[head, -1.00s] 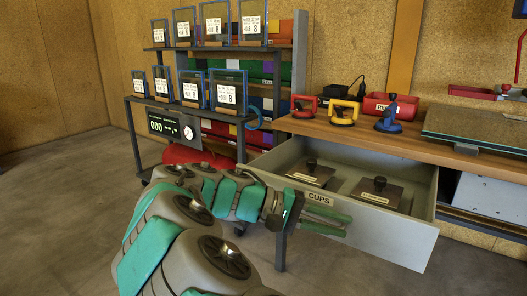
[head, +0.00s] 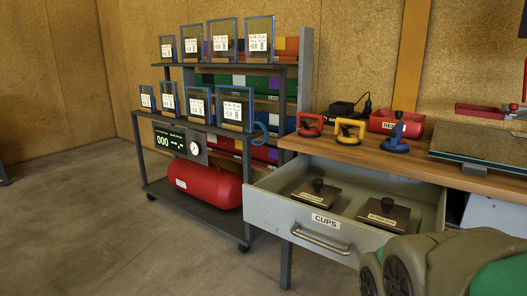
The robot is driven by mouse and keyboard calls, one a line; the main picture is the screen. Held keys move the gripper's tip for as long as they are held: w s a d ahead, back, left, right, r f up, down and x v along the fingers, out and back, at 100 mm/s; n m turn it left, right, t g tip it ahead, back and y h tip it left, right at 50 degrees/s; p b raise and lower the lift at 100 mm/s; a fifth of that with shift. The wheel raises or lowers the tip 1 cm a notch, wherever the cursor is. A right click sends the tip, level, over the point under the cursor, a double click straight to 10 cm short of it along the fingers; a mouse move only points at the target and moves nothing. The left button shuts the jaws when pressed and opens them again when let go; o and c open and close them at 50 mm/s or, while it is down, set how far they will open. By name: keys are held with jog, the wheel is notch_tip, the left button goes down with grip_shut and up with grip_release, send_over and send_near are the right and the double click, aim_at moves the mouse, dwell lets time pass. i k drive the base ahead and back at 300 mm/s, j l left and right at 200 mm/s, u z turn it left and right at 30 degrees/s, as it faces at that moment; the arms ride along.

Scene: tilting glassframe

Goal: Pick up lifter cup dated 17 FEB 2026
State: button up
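An open grey drawer (head: 277,215) labelled CUPS sits under the workbench. Inside lie two square brown plates with black knobs: a left cup (head: 316,194) and a right cup (head: 383,213). Each carries a small pale label, too small for me to read a date. The right cup is nearer to my arm. My arm's links fill the bottom right corner, in front of the drawer's right end. My gripper is out of view, so its state is hidden.
On the bench (head: 447,167) stand red (head: 310,124), yellow (head: 349,131) and blue (head: 395,135) suction lifters and a red bin (head: 386,121). Left is a rack of labelled glass frames (head: 227,42) above a red tank (head: 208,184). The drawer handle (head: 320,240) sticks out forward. The floor at left is clear.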

aim_at(383, 215)
jog(key=i+j+z, duration=0.1)
jog(key=j+z, duration=0.25)
jog(key=i+j+z, duration=0.1)
jog(key=j+z, duration=0.25)
